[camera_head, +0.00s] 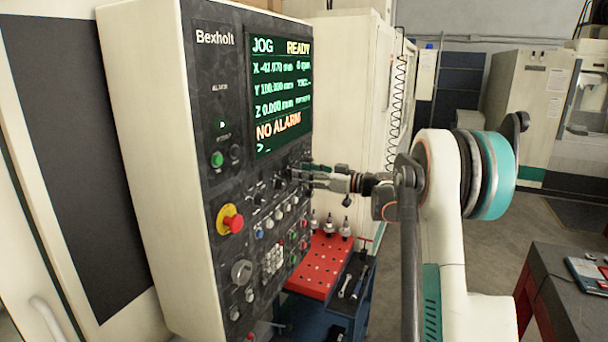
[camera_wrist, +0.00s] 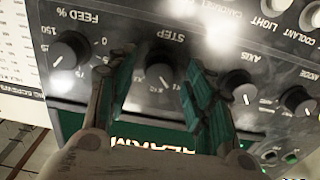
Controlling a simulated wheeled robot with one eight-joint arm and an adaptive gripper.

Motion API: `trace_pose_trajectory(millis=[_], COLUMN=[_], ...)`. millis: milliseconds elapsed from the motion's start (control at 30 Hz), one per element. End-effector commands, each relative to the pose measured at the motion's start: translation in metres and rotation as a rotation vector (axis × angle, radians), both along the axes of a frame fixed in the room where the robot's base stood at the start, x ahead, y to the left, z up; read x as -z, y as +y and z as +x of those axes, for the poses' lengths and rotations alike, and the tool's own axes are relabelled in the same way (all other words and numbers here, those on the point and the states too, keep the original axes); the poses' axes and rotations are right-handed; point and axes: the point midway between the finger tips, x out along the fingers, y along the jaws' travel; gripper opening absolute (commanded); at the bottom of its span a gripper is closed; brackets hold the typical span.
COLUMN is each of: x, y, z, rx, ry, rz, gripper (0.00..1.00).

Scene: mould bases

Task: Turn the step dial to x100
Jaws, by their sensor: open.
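The step dial (camera_wrist: 159,72) is a round black knob under the word STEP, which appears upside down in the wrist view. A light pointer line shows on it; the small marks around it are too blurred to tell the setting. My gripper (camera_wrist: 157,63) is open, with one finger on each side of the dial. A gap shows between the dial and each finger, and I cannot tell whether the tips reach the panel. In the head view my gripper (camera_head: 294,177) is at the control panel (camera_head: 205,140), below the screen; the dial cannot be made out there.
The feed dial (camera_wrist: 71,50) and the axis dial (camera_wrist: 238,86) flank the step dial closely. The screen (camera_head: 280,87) reads JOG, READY and NO ALARM. A red emergency button (camera_head: 231,220) sticks out lower left. A red tool tray (camera_head: 318,268) stands below my arm.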

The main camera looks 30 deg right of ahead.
Motion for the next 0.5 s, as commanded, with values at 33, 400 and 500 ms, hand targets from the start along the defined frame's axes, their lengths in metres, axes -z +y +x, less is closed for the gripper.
trace_pose_trajectory(millis=[33, 400, 500], x=[-0.0001, 0.0002, 0.0002], y=[0.0021, 0.0033, 0.0033], z=[0.0022, 0.0041, 0.0040], rx=[-0.001, 0.000, 0.000], ry=[0.000, 0.000, 0.000], rz=[0.000, 0.000, 0.000], gripper=[0.48, 0.39, 0.16])
